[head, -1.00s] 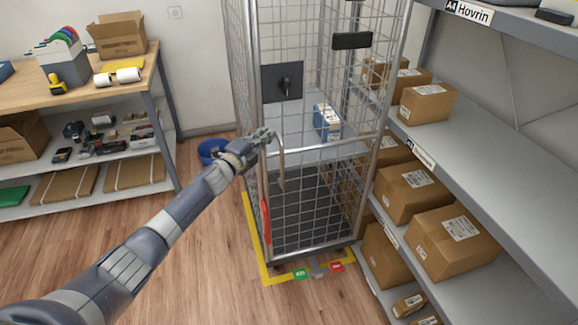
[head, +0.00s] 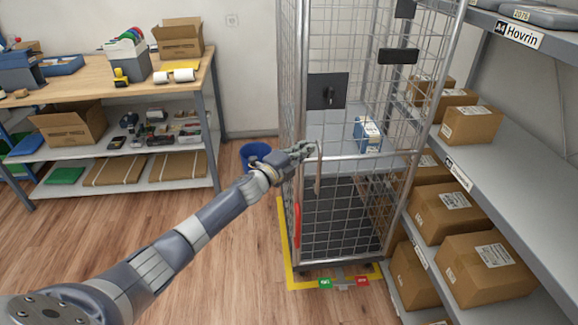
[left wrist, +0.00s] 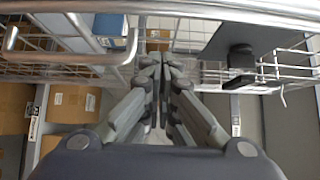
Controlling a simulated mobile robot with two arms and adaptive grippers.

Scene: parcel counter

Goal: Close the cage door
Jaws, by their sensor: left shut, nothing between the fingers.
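The wire cage (head: 301,120) stands upright in the middle of the head view. Its mesh front has a crossbar (head: 365,156), a dark latch plate (head: 327,91) and a thin upright handle (head: 318,172). I cannot tell whether the door is fully shut. My left gripper (head: 312,149) is shut and empty at the cage's front left post, close to the top of the handle; contact is unclear. In the left wrist view its fingertips (left wrist: 160,62) meet below a rail (left wrist: 215,12), with the mesh and a dark latch part (left wrist: 241,65) near. My right gripper is out of view.
A blue and white box (head: 367,133) sits on a shelf inside the cage. Grey shelving with cartons (head: 472,125) stands close on the right. A workbench (head: 110,80) is at the back left, and a blue bucket (head: 255,155) is behind the gripper.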

